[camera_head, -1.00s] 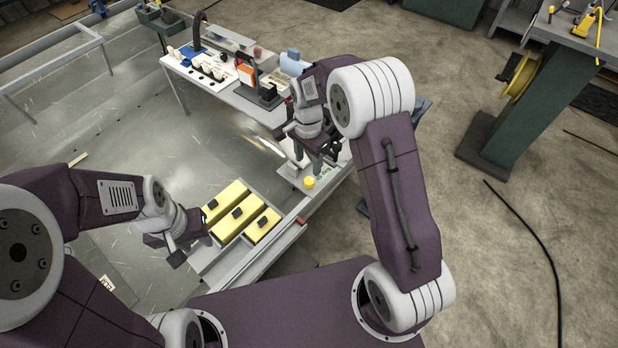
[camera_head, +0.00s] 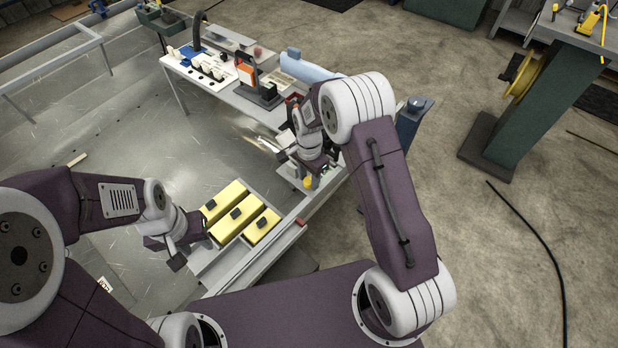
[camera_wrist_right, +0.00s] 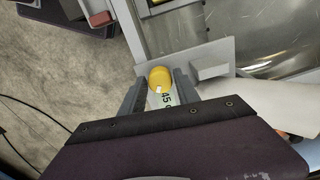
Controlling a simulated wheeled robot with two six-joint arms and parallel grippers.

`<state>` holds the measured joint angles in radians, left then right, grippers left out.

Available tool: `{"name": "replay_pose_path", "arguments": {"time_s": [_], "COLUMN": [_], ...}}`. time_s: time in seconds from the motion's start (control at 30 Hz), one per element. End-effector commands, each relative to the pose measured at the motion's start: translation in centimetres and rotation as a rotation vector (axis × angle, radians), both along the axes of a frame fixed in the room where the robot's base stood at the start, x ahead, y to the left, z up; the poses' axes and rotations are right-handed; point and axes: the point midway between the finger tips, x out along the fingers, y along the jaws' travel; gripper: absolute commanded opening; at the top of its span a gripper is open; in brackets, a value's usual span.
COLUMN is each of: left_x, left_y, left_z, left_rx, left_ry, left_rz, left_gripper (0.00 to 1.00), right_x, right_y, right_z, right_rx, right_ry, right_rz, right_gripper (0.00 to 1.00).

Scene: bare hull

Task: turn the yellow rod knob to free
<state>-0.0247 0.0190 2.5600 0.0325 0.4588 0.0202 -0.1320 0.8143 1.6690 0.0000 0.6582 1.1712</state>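The yellow rod knob (camera_head: 308,183) is a small round yellow cap at the near end of the bench, beneath my right gripper (camera_head: 318,172). In the right wrist view the knob (camera_wrist_right: 160,76) has a small white mark on its lower edge. There my right gripper (camera_wrist_right: 158,86) is open, with one finger on each side of the knob. A narrow gap seems to show beside it; contact is hard to tell. A white label (camera_wrist_right: 165,100) with dark characters lies between the fingers. My left gripper (camera_head: 192,251) is open and empty beside the yellow blocks.
Several yellow blocks (camera_head: 237,212) with black handles sit in a grey tray left of the knob. A grey block (camera_wrist_right: 210,69) stands close right of the knob. A red block (camera_head: 301,221) is at the bench edge. A pale blue cylinder (camera_head: 305,68) lies further back.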

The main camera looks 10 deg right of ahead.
Motion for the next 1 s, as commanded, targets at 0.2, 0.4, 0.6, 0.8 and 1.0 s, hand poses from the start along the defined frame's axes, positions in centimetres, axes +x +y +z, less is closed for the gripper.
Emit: {"name": "replay_pose_path", "arguments": {"time_s": [0.2,0.4,0.6,0.8,1.0], "left_x": [0.0,0.0,0.0,0.0,0.0], "left_y": [0.0,0.0,0.0,0.0,0.0], "left_z": [0.0,0.4,1.4,2.7,3.9], "left_rx": [0.0,0.0,0.0,0.0,0.0], "left_ry": [0.0,0.0,0.0,0.0,0.0], "left_rz": [0.0,0.0,0.0,0.0,0.0], "left_gripper": [0.36,0.36,0.36,0.36,0.36], "right_x": [0.0,0.0,0.0,0.0,0.0], "right_y": [0.0,0.0,0.0,0.0,0.0], "right_z": [0.0,0.1,0.3,0.4,0.4], "right_rx": [0.0,-0.001,0.0,0.0,0.0], "right_ry": [0.0,0.001,0.002,0.002,0.001], "right_rz": [0.0,0.029,0.131,0.302,0.493], "right_gripper": [0.0,0.0,0.0,0.0,0.0]}}
